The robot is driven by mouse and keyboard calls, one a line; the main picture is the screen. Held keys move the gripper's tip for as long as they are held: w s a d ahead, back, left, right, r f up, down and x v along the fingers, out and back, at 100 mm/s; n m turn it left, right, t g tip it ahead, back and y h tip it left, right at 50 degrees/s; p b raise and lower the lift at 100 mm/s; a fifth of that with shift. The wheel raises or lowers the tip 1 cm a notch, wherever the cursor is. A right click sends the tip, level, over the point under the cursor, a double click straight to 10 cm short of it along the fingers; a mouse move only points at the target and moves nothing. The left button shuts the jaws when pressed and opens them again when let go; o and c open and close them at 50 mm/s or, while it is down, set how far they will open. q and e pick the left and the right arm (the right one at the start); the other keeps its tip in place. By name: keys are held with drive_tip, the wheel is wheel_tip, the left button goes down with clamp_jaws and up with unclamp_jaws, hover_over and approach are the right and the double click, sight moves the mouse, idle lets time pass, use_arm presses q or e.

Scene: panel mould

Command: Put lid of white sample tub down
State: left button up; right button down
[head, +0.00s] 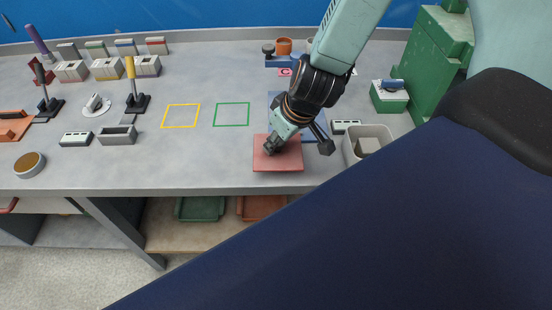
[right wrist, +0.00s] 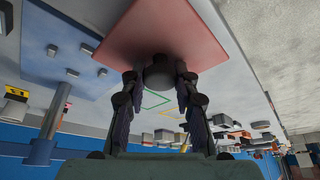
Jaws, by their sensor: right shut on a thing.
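The lid is a flat, pinkish-red square plate (head: 292,162) near the front edge of the bench. In the right wrist view the plate (right wrist: 150,30) fills the upper middle, with a dark round knob (right wrist: 159,74) in front of it. My right gripper (head: 270,146) is shut on this knob, above the plate; it also shows in the right wrist view (right wrist: 160,85). I cannot tell whether the plate touches the bench. The white sample tub (head: 349,150) stands open to the right of the plate, with something pale inside. My left gripper is not in view.
A blue base (head: 274,103) lies behind the plate, partly hidden by my right arm. Yellow (head: 181,116) and green (head: 231,114) outlined squares to the left are empty. A grey box (head: 118,135) and several tools stand further left. Green blocks (head: 430,65) stand at the right.

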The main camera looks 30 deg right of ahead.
sight(279, 151)
drive_tip(key=shift+a+f, duration=0.2)
drive_tip(key=shift+f, duration=0.1)
drive_tip(key=shift+f+b, duration=0.25)
drive_tip(key=shift+b, duration=0.1)
wheel_tip(279, 151, down, 3)
drive_tip(key=shift+s+d+r+b, duration=0.1)
drive_tip(key=shift+s+d+b, duration=0.05)
drive_tip(key=shift+b, duration=0.9)
drive_tip(key=shift+w, duration=0.25)
drive_tip(key=shift+s, duration=0.2)
drive_tip(key=c, duration=1.5)
unclamp_jaws()
drive_tip(key=shift+f, duration=0.25)
drive_tip(key=o, duration=0.5)
drive_tip(key=shift+w, duration=0.15)
drive_tip(key=shift+r, duration=0.1)
